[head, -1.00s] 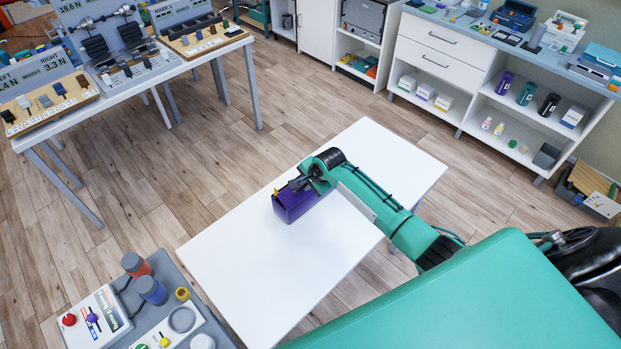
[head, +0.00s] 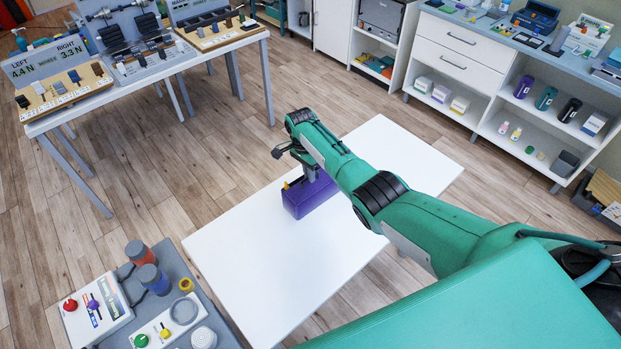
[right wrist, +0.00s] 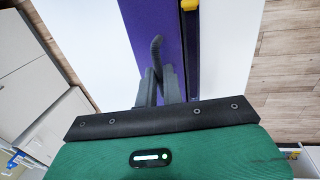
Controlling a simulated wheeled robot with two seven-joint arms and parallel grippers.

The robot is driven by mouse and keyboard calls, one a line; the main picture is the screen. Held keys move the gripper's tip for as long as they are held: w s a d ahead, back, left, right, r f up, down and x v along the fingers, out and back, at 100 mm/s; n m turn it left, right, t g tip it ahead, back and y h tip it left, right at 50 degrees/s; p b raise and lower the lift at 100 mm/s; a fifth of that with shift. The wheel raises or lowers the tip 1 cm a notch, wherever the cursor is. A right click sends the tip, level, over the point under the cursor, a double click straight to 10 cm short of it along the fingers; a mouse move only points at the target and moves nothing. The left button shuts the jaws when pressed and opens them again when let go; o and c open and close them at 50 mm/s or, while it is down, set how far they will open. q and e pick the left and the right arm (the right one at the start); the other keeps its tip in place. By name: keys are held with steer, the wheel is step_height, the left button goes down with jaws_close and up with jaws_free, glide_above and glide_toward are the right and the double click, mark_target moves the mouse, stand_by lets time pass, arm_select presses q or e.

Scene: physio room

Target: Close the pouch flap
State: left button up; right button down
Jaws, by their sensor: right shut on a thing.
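The purple pouch (head: 315,199) lies on the white table, its right part covered from view by my right arm. It also shows in the right wrist view (right wrist: 146,22), with a dark lengthwise gap or edge along it and a yellow piece (right wrist: 189,5) at the far end. My right gripper (right wrist: 160,82) points down at the pouch, its fingers close together on a dark curved tab (right wrist: 157,50). Whether the tab is joined to the flap I cannot tell. How far open the flap stands is hard to see. My left gripper is in neither view.
The white table (head: 250,265) is bare around the pouch. A grey bench (head: 215,325) with controls and bottles stands at the lower left. A display table (head: 100,100) is at the upper left, white shelves (head: 480,85) at the upper right. Wood floor lies between.

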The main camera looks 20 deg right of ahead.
steer(key=shift+f, duration=0.15)
steer(key=shift+s, duration=0.1)
steer(key=c, duration=1.5)
jaws_free()
steer(key=shift+c, duration=0.2)
steer(key=w+r+b, duration=0.3)
steer(key=r, duration=1)
steer(key=shift+a+r+b, duration=0.25)
steer(key=shift+a+b, duration=0.05)
steer(key=shift+a, duration=0.15)
